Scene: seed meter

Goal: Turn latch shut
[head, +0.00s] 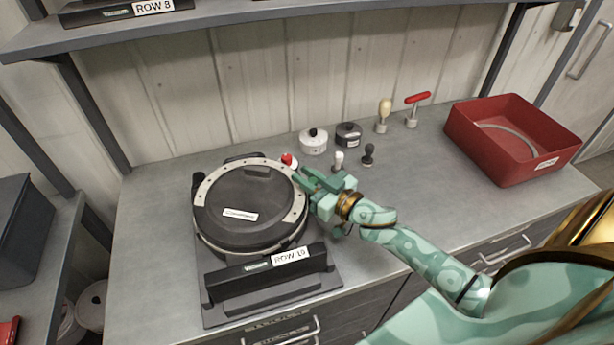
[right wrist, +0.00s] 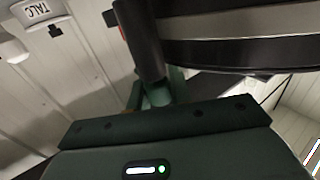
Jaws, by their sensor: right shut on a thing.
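The round black seed meter (head: 250,208) sits on its dark stand on the bench, with a pale holed ring around its closed lid. My right gripper (head: 303,180) is at the meter's right edge, and its fingers hide most of what they hold there. In the right wrist view, a dark upright bar, apparently the latch (right wrist: 143,40), runs down to the gripper fingers (right wrist: 153,92) beside the meter's rim (right wrist: 235,52). The gripper is shut on it. How far the latch is turned cannot be told. My left gripper is in neither view.
A red-topped knob (head: 288,160) stands just behind the gripper. Small canisters (head: 313,142) and hand tools (head: 384,115) stand at the back. A red bin (head: 512,140) is at the right. A shelf (head: 230,18) hangs above.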

